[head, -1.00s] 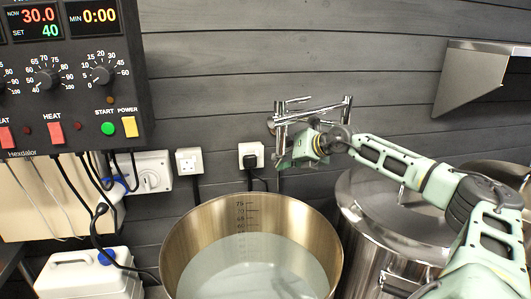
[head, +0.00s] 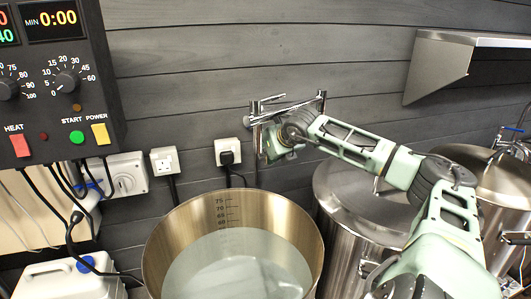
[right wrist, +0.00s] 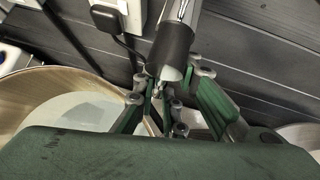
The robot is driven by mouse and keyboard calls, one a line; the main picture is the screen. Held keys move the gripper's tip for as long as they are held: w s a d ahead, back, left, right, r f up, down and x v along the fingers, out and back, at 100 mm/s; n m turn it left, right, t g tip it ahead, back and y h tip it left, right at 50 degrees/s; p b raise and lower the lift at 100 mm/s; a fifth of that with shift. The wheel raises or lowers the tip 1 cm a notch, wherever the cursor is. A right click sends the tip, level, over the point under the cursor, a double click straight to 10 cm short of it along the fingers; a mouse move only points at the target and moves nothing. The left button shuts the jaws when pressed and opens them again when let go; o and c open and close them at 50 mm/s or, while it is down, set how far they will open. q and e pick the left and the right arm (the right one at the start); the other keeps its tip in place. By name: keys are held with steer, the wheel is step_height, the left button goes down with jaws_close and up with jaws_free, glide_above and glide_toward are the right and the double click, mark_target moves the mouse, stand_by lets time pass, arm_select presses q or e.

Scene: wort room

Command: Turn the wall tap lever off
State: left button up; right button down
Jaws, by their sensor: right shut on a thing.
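The chrome wall tap (head: 290,106) is fixed to the grey plank wall above the steel pot (head: 165,228). A thin lever (head: 270,98) shows at its upper left. My right gripper (head: 272,152) is at the tap, just below its horizontal body, and partly covers it. In the right wrist view, my right gripper's fingers (right wrist: 164,92) are closed at the tip of a chrome part with a dark sleeve (right wrist: 172,50). I cannot tell which tap part is between them. My left gripper is out of view.
The pot holds liquid and stands below left of the tap. A lidded steel vessel (head: 345,190) stands under my right arm, with another vessel (head: 490,178) further right. A control box (head: 60,90), sockets (head: 228,152) and a steel shelf (head: 445,60) are on the wall.

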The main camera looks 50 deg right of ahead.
steer(key=shift+d+r, duration=0.1)
steer(key=shift+r, duration=0.1)
steer(key=c, duration=1.8)
jaws_free()
steer(key=shift+f, duration=0.1)
steer(key=shift+f, duration=0.1)
